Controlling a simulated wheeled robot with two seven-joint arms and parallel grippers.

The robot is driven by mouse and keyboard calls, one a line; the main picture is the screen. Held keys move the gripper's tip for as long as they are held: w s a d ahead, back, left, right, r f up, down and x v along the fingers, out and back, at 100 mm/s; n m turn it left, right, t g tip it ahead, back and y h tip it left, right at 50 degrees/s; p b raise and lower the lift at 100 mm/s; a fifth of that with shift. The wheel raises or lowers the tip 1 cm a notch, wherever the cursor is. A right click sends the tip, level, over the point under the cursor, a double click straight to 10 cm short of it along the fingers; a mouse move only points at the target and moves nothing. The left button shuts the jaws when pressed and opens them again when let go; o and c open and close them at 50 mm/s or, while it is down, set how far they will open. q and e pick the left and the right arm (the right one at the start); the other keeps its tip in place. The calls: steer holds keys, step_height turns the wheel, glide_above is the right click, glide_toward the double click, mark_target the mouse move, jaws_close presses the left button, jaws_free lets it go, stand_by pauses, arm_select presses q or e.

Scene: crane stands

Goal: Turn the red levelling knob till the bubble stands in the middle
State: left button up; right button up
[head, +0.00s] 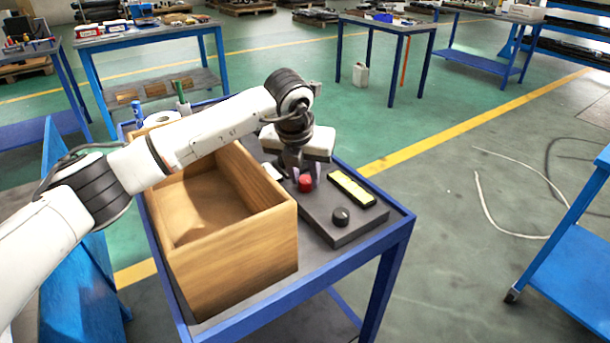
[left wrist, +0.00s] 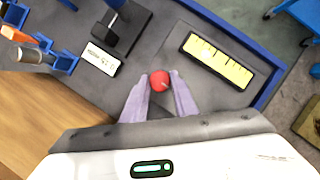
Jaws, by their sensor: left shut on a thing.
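The red levelling knob (head: 305,184) stands on a dark grey plate (head: 318,222) on the blue cart. My left gripper (head: 304,175) comes down over it from above and is shut on it. In the left wrist view the red knob (left wrist: 159,80) sits between the tips of the two pale purple fingers (left wrist: 160,84). A yellow level vial (head: 351,187) in a black frame lies just right of the knob; it also shows in the left wrist view (left wrist: 218,61). Dark marks show on it, but I cannot make out where the bubble stands. My right gripper is out of view.
An open wooden box (head: 235,257) stands close left of the plate, under my left arm. A black knob (head: 341,216) is at the plate's near end. A tape roll (head: 161,118) is behind the box.

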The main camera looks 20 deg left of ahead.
arm_select(q)
steer(key=shift+a+m+h, duration=0.1)
steer(key=shift+m+h, duration=0.3)
steer(key=shift+m, duration=0.7)
steer(key=m+h, duration=0.1)
steer(key=m, duration=0.1)
steer(key=shift+a+m, duration=0.1)
steer(key=shift+m, duration=0.2)
steer(key=m, duration=0.2)
steer(key=m+g+h, duration=0.1)
steer(key=m, duration=0.1)
steer(key=shift+w+a+r+m+h+p, duration=0.1)
steer(key=shift+w+m+h+p, duration=0.05)
steer(key=shift+m+h+p, duration=0.2)
steer(key=shift+w+m+g+h, duration=0.1)
steer(key=shift+m+g+h, duration=0.35)
steer(key=shift+m, duration=0.8)
steer(key=shift+m+g, duration=0.35)
steer(key=shift+m, duration=0.55)
steer(key=m+g, duration=0.1)
steer(key=m, duration=0.1)
steer(key=shift+w+m, duration=0.1)
steer(key=shift+m, duration=0.2)
steer(key=shift+m+g, duration=0.3)
steer(key=shift+m, duration=0.4)
steer(key=shift+a+m+b, duration=0.1)
steer(key=shift+m+b, duration=0.3)
steer(key=shift+m, duration=0.1)
